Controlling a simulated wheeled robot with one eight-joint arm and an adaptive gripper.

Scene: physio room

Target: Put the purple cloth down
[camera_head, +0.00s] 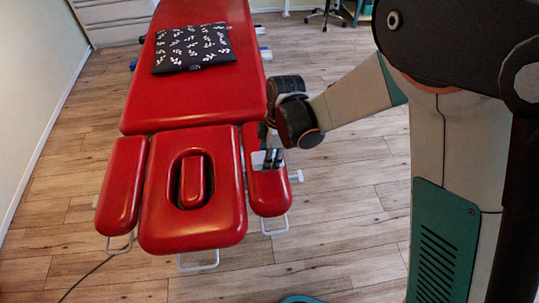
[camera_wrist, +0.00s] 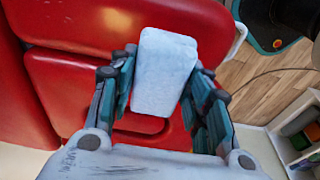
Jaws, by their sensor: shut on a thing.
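No purple cloth shows in either view. My gripper (camera_wrist: 166,76) is shut on a pale blue-white folded cloth (camera_wrist: 165,55), its fingers on either side of it. In the head view my gripper (camera_head: 272,158) is over the right armrest (camera_head: 270,195) of the red treatment table (camera_head: 190,105), with a small pale part of the cloth (camera_head: 257,159) showing beside the dark fingers. I cannot tell whether the cloth touches the red padding or hangs just above it.
A black cushion with white leaf prints (camera_head: 193,48) lies on the table's far part. The headrest (camera_head: 193,225) has an oval opening with a red pad. The long red middle is clear. A shelf with several items (camera_wrist: 300,130) shows at right in the wrist view.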

